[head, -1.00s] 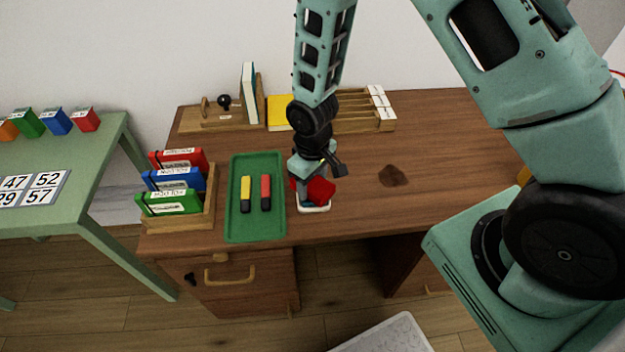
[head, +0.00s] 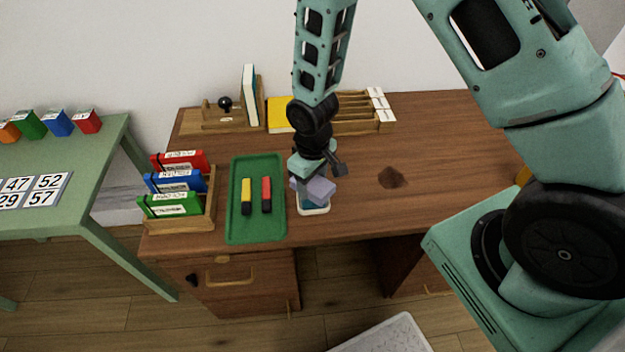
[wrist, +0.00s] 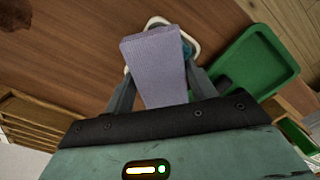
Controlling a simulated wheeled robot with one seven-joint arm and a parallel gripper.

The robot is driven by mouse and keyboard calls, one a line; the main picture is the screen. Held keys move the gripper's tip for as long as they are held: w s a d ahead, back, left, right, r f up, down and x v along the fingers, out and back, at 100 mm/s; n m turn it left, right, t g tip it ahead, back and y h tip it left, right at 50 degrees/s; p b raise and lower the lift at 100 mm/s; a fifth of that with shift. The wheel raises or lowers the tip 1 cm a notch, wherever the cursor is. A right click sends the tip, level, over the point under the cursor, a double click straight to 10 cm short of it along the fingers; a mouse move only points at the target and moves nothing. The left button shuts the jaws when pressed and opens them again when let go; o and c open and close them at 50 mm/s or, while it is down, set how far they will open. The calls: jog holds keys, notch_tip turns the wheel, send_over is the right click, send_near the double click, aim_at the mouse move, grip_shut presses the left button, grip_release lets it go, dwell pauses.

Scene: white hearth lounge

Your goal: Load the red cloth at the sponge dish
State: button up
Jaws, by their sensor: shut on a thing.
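My gripper (head: 312,180) is shut on a pale lavender-grey folded cloth (head: 319,190), which also fills the middle of the wrist view (wrist: 157,62) between the two fingers. No red cloth shows now. The white sponge dish (head: 315,210) stands on the desk directly below the cloth, right of the green tray. Its white rim (wrist: 156,21) shows behind the cloth in the wrist view, with a bit of teal inside. The cloth hides most of the dish, and I cannot tell whether they touch.
The green tray (head: 238,223) holds a yellow and a red marker. Red, blue and green binders stand in a wooden rack (head: 209,215) at the desk's left. Wooden organisers line the back. A dark stain (head: 392,177) lies on the otherwise clear desk to the right.

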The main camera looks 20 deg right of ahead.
aim_at(312, 181)
jog(key=shift+r+p, duration=2.1)
jog(key=shift+r, duration=0.85)
